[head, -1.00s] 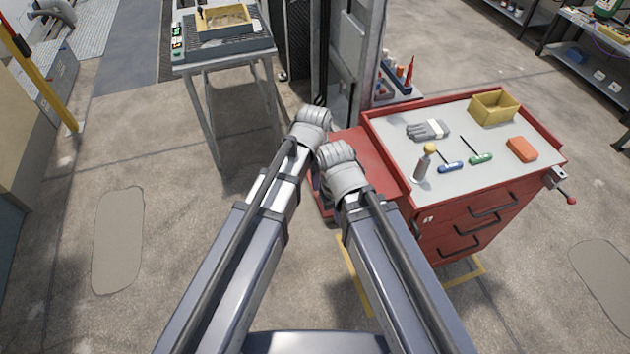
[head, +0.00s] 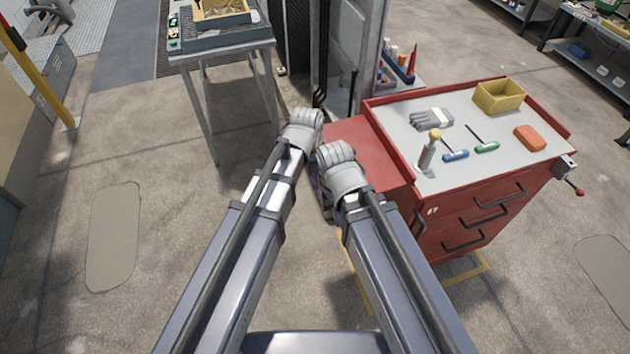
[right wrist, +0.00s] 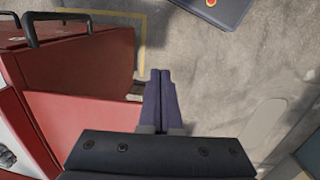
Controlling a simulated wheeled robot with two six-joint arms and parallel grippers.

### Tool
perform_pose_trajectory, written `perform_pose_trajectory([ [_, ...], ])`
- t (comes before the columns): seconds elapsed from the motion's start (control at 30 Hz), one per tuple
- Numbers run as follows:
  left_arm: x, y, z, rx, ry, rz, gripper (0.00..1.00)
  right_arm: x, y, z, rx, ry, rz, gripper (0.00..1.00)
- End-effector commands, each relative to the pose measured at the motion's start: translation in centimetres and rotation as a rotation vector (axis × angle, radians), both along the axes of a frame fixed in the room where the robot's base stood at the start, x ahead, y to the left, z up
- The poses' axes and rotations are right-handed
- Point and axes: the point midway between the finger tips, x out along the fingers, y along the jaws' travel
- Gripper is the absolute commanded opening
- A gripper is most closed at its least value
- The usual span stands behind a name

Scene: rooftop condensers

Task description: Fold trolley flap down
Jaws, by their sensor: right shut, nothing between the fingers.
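The red trolley (head: 470,228) stands at the right in the head view. Its red side flap (head: 366,152) sticks out roughly level from its left side, partly hidden by my right wrist. The flap (right wrist: 85,122) also shows left of my right gripper in the right wrist view. My right gripper (right wrist: 160,74) is shut and empty, with its purple fingers just beyond the flap's outer edge; I cannot tell whether they touch. My left gripper (head: 303,126) is at the left of the flap; its fingers are hidden by the wrist, so its opening cannot be told.
The trolley top holds a yellow bin (head: 499,97), gloves (head: 431,119), a yellow-capped bottle (head: 428,152), two T-handle tools and an orange block (head: 530,138). A grey stand (head: 222,52) is behind at the left. A grey cabinet (head: 350,50) stands behind the flap. Floor at left is clear.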

Motion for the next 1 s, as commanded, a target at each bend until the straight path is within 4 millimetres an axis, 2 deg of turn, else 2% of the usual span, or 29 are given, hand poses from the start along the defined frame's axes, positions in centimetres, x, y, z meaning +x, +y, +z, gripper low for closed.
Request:
perform_pose_trajectory([
  [0.03, -0.2, 0.2, -1.5, -0.023, -0.008, 0.003, 0.00, 0.0, 0.0, -1.5, 0.000, 0.000, 0.000, 0.00],
  [0.47, 0.0, -0.4, -9.4, -0.306, -0.100, 0.004, 0.00, 0.0, 0.0, -11.0, 0.000, 0.000, 0.001, 0.00],
  [0.77, 0.6, -2.1, -14.3, -0.504, -0.165, 0.002, 0.00, 0.0, 0.0, -18.1, 0.000, 0.000, 0.001, 0.00],
  [1.0, 1.3, -4.2, -17.8, -0.661, -0.216, 0.001, 0.00, 0.0, 0.0, -23.9, 0.000, 0.000, 0.001, 0.00],
])
